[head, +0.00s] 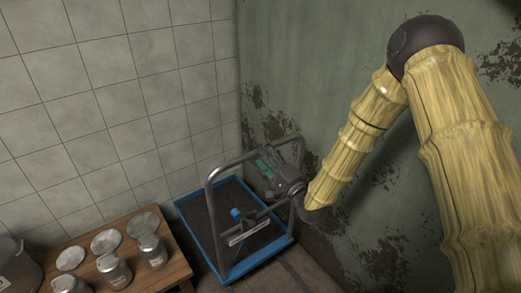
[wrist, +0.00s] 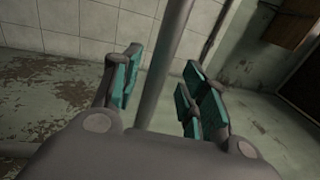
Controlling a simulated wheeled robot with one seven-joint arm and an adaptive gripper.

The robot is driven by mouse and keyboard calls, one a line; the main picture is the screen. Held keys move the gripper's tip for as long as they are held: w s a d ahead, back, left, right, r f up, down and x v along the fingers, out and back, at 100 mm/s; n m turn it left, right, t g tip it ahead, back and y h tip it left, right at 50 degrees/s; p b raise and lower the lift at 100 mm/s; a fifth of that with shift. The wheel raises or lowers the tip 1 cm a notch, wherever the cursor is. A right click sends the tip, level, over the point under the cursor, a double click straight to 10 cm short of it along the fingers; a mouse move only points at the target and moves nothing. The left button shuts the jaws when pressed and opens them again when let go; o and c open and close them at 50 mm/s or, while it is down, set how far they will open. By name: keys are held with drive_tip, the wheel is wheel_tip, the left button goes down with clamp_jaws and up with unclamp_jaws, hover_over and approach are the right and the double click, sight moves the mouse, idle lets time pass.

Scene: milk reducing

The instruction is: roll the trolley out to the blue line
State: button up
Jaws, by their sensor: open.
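The trolley (head: 262,257) has a dark deck with a blue rim and an upright grey tube handle (head: 209,200). It stands in the corner, by the tiled wall and the green wall. A blue knob (head: 236,213) and a pale plate sit on its lower crossbar. My gripper (head: 268,170) is at the upper right of the handle. In the wrist view my gripper (wrist: 162,73) is open, its teal-padded fingers on either side of a grey tube (wrist: 165,60). Whether the pads touch the tube cannot be told. No blue line shows on the floor.
A wooden table (head: 165,275) with metal cans (head: 115,270) and round lids (head: 106,242) stands left of the trolley, close by. The peeling green wall (head: 340,90) is close on the right. In the wrist view, a brown cabinet (wrist: 290,22) hangs at upper right.

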drive_tip(key=x, duration=0.3)
drive_tip(key=shift+w+a, duration=0.1)
drive_tip(key=shift+a, duration=0.1)
drive_tip(key=shift+w, duration=0.2)
drive_tip(key=shift+a, duration=0.1)
drive_tip(key=c, duration=0.6)
clamp_jaws()
